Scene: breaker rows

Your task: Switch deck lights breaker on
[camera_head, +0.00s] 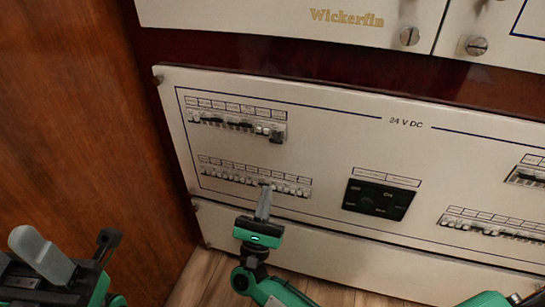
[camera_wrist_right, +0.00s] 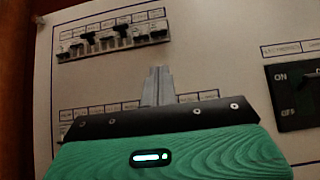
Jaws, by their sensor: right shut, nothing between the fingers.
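A white breaker panel marked 24 V DC (camera_head: 340,150) carries an upper left breaker row (camera_head: 235,122) and a lower left breaker row (camera_head: 250,177), with small labels too blurred to read. Which breaker is the deck lights one I cannot tell. My right gripper (camera_head: 264,192) is shut and empty, its fingertips over the lower left row, right of its middle; contact cannot be told. In the right wrist view, the shut fingers (camera_wrist_right: 158,75) point at the panel below the upper row (camera_wrist_right: 112,38), hiding part of the lower row. My left gripper (camera_head: 40,245) is at the lower left, away from the panel; its jaw opening is unclear.
A black ON/OFF switch block (camera_head: 378,199) sits right of the lower row. More breaker rows (camera_head: 495,226) are at the right. A wooden wall (camera_head: 80,110) borders the panel on the left. An upper white panel (camera_head: 260,18) reads Wickerfin.

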